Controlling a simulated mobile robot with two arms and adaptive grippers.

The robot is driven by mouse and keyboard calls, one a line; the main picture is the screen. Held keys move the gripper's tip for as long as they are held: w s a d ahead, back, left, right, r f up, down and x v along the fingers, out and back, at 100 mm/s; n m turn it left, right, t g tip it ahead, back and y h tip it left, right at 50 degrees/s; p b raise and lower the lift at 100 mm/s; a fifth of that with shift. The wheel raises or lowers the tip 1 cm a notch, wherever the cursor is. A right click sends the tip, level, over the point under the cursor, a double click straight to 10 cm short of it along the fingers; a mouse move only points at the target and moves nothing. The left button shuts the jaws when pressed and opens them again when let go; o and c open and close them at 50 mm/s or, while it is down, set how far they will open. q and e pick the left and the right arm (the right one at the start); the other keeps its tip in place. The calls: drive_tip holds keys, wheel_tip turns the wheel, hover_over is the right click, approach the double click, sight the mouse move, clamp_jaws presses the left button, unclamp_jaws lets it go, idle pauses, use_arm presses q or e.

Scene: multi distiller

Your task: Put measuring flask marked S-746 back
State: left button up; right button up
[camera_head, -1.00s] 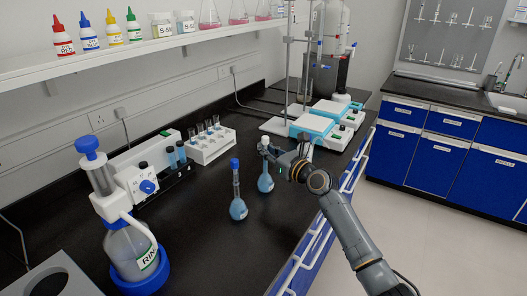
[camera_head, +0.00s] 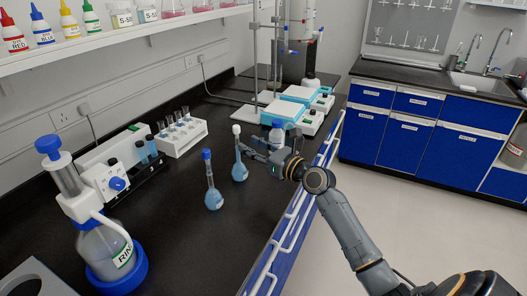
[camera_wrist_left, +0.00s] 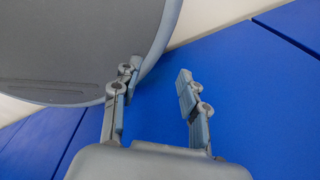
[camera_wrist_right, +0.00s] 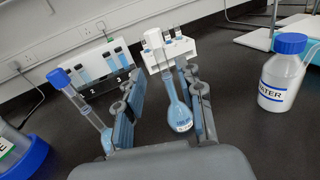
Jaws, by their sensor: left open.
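A measuring flask with a white stopper and blue liquid (camera_head: 240,171) stands upright on the black counter; its small label in the right wrist view (camera_wrist_right: 180,118) is too small to read. A similar flask with a blue stopper (camera_head: 213,199) stands to its left and nearer; it also shows in the right wrist view (camera_wrist_right: 88,112). My right gripper (camera_head: 247,146) is open at the white-stoppered flask. In the right wrist view that flask shows between the spread fingers (camera_wrist_right: 160,85). My left gripper (camera_wrist_left: 158,88) is open and empty, in front of blue cabinet fronts, and out of the head view.
A WATER bottle (camera_head: 277,137) stands right of the white-stoppered flask. A white tube rack (camera_head: 182,137) stands behind the flasks, and a RINSE dispenser (camera_head: 105,250) at the left. The front counter between dispenser and edge is clear.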

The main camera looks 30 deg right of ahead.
drive_tip(key=v, duration=0.4)
drive_tip(key=shift+s, duration=0.4)
